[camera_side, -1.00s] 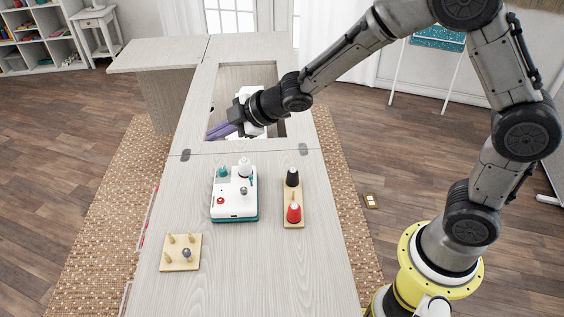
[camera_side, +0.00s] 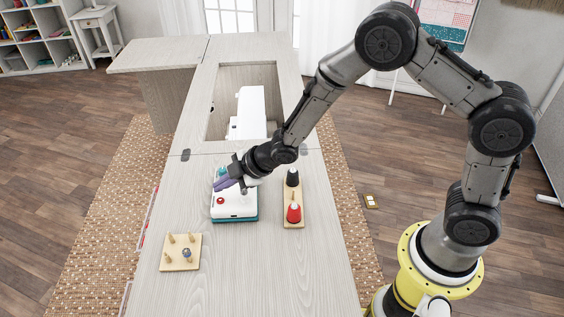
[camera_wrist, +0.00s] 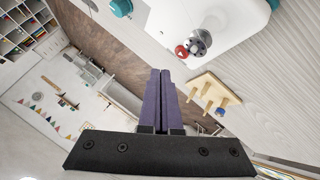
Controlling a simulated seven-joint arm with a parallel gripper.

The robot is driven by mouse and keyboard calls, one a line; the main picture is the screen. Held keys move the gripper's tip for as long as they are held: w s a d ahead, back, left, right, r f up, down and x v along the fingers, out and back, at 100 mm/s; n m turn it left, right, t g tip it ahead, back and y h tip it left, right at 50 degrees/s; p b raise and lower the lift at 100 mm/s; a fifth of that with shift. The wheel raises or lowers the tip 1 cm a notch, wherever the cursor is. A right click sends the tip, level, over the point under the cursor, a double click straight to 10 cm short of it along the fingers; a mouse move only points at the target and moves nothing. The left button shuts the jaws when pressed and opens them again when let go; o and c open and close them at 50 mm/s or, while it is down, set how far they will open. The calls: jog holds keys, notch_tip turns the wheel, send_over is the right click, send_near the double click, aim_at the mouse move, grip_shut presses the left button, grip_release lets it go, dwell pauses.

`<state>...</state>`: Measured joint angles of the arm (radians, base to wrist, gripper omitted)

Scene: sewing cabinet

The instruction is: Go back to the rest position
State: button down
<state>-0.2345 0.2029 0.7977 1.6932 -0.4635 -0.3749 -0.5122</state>
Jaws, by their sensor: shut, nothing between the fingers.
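My gripper (camera_side: 222,182) is shut and empty, its purple fingers pressed together. In the side view it hovers over the white and teal box (camera_side: 235,207) on the cabinet top and hides part of it. In the wrist view the fingers (camera_wrist: 160,75) point toward the open room, with the box (camera_wrist: 205,30) above them and a wooden peg board (camera_wrist: 215,95) to their right. My arm reaches in from the right, bent upward at the elbow.
A white sewing machine (camera_side: 247,113) sits in the cabinet opening. A board with black and red cones (camera_side: 293,213) stands right of the box. The peg board (camera_side: 181,252) is at the front left. The front of the cabinet top (camera_side: 250,280) is clear.

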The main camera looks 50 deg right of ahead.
jog(key=shift+f, duration=1)
jog(key=shift+f, duration=0.15)
dwell(1.3)
jog(key=shift+f, duration=0.3)
